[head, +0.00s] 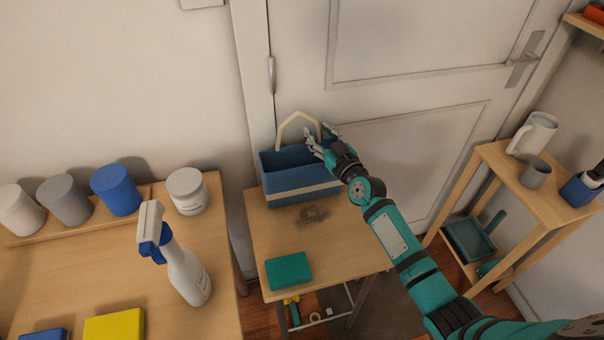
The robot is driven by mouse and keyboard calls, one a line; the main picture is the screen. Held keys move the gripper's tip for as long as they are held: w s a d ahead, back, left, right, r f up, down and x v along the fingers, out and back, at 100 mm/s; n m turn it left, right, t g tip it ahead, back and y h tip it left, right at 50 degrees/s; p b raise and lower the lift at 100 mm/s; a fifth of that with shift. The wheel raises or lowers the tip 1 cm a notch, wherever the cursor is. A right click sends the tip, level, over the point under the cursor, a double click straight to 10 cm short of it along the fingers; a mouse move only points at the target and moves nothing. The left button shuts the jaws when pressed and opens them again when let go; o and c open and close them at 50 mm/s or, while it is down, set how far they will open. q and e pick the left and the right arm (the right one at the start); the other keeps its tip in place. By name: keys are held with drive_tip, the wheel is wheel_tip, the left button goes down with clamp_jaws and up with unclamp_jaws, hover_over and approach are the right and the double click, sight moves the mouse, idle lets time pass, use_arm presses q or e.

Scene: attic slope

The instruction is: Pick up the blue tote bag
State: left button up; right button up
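The blue tote bag (294,186) stands upright at the back of a small wooden table. It is an open box shape with a cream band and a cream handle (297,114) arching above it. My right gripper (320,136) is at the right end of the handle, above the bag's right side. Its fingers are spread apart, and the handle's right leg passes close to them. I cannot tell whether they touch it. The gripper hides the bag's upper right corner. My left gripper is not in view.
A green block (289,270) lies on the small table (345,255). The left table holds a spray bottle (189,275), several canisters and a yellow block (114,325). A shelf stand (545,190) with a pitcher (533,135) and cup (535,174) stands right. A door (410,100) is behind.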

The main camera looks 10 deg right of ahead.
drive_tip(key=shift+c, duration=0.5)
clamp_jaws()
drive_tip(key=shift+r, duration=0.15)
wheel_tip(320, 180, up, 3)
drive_tip(key=shift+r+p, duration=0.15)
drive_tip(key=shift+p, duration=0.4)
drive_tip(key=s+a, duration=0.2)
drive_tip(key=s, duration=0.5)
drive_tip(key=s+a+r, duration=0.1)
drive_tip(key=s+a, duration=0.1)
drive_tip(key=s, duration=0.6)
drive_tip(key=shift+s+r, duration=0.25)
drive_tip(key=shift+s, duration=0.05)
drive_tip(key=shift+a, duration=0.1)
